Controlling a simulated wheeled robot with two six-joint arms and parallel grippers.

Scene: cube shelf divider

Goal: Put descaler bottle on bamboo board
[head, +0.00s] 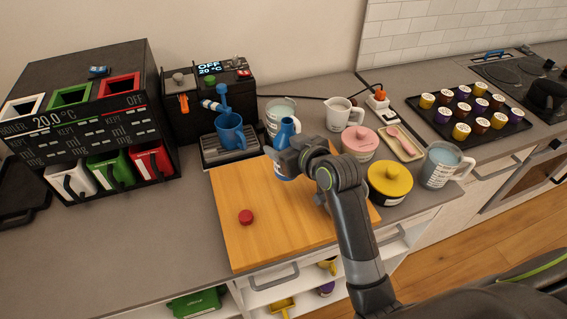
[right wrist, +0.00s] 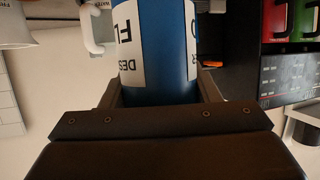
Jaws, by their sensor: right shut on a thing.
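The descaler bottle (head: 285,170) is blue with a white label and a narrow top. It appears upright above or on the back part of the bamboo board (head: 232,193); my right gripper hides much of it, so I cannot tell whether its base touches. My right gripper (head: 285,157) is shut on the bottle. In the right wrist view, the blue bottle (right wrist: 172,85) with its label fills the space between the fingers (right wrist: 160,95). A small red cap (head: 245,217) lies on the board's front left. My left gripper is not in view.
A coffee machine with a blue mug (head: 230,131) stands behind the board. A yellow-lidded pot (head: 389,181), a pink-lidded pot (head: 360,141) and a measuring jug (head: 440,166) stand to the right. A black boiler unit (head: 90,120) stands left. The board's left half is mostly clear.

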